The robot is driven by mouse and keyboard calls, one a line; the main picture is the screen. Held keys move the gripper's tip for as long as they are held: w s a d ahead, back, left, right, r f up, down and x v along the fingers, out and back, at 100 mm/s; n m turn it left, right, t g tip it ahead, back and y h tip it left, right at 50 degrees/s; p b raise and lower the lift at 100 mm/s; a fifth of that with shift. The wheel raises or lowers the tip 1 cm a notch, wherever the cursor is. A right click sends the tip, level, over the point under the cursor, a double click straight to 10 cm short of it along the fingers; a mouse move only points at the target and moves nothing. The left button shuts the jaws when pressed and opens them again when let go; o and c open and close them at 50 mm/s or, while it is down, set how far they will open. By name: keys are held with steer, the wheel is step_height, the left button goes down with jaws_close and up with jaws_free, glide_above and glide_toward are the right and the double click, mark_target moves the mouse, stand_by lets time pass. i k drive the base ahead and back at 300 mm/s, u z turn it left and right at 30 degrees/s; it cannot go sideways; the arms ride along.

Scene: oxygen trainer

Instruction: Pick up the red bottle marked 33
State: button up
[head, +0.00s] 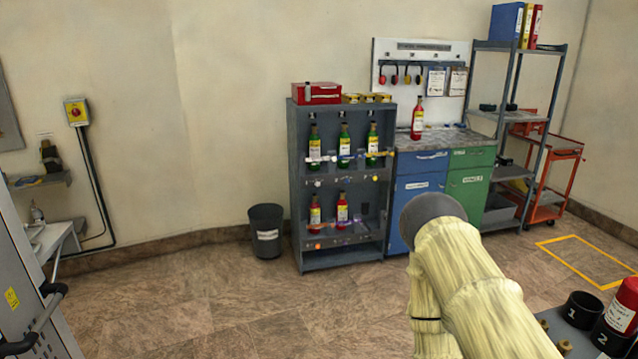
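One red bottle (417,119) stands upright on the grey worktop of the blue and green cabinet. Two more red bottles stand on the lower shelf of the grey rack, a left one (315,212) and a right one (342,209). All have pale yellowish labels, too small here to read, so I cannot tell which is marked 33. My covered arm rises from the lower right in front of the cabinet. My gripper is not in view, and nothing shows whether it is open or shut.
Several green bottles (344,143) stand on the upper shelf of the rack (295,180). A dark bin (267,232) stands left of it. A red object (625,305) and black cups numbered 1 (580,311) and 2 (611,338) are at lower right. The floor ahead is clear.

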mark_target(417, 112)
steer(key=z, duration=0.2)
steer(key=i, duration=1.65)
steer(key=z, duration=0.6)
steer(key=i, duration=3.3)
steer(key=z, duration=0.1)
